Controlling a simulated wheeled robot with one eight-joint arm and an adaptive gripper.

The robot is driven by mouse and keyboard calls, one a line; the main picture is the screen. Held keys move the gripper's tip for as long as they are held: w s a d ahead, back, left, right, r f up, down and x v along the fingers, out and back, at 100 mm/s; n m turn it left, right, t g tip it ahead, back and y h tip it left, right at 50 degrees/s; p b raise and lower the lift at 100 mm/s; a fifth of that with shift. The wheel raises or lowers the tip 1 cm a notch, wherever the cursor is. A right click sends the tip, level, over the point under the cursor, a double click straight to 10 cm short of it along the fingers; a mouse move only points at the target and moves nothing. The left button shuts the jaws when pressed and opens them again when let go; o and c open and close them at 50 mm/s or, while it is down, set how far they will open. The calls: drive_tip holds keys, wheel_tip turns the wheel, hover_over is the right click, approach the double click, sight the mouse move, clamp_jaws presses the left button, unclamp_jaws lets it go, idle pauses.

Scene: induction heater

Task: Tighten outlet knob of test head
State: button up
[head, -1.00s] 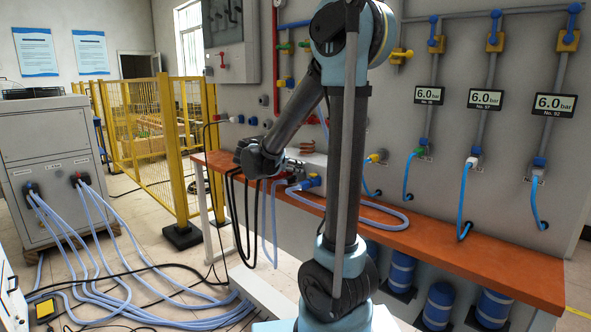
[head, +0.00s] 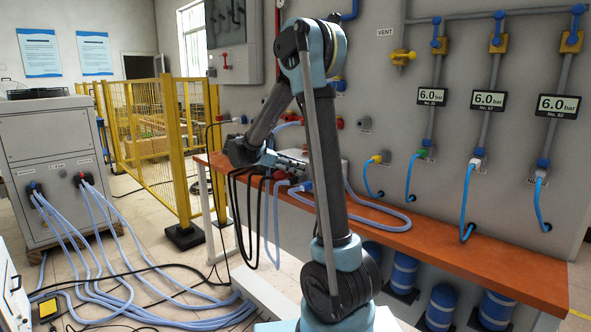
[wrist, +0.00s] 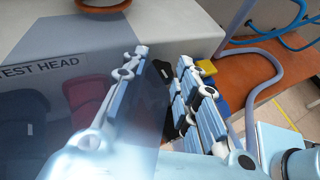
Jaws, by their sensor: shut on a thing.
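The test head (head: 331,168) is a pale box on the orange bench; its lettered face (wrist: 52,68) fills the left of the wrist view. My gripper (wrist: 160,75) is at this box, its two fingers closed around a small black part (wrist: 164,70), which I take to be the outlet knob. The fingers hide most of it. In the head view my gripper (head: 268,158) is small and partly hidden by my arm. A red connector (wrist: 88,95) and a dark blue connector (wrist: 30,110) show on the lettered face, left of the fingers.
A yellow part (wrist: 207,68) sits just right of the fingers. A pale blue hose (head: 375,219) curves over the orange bench (head: 440,245). A copper-coloured coil (wrist: 103,5) is at the top of the wrist view. Black cables (head: 240,215) hang below my wrist.

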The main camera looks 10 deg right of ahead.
drive_tip(key=shift+w, duration=0.25)
drive_tip(key=o, duration=1.1)
drive_tip(key=shift+c, duration=0.2)
drive_tip(key=shift+s, duration=0.1)
drive_tip(key=w+v, duration=0.1)
drive_tip(key=v, duration=0.6)
drive_tip(key=shift+s+a, duration=0.45)
drive_tip(key=shift+r, duration=0.1)
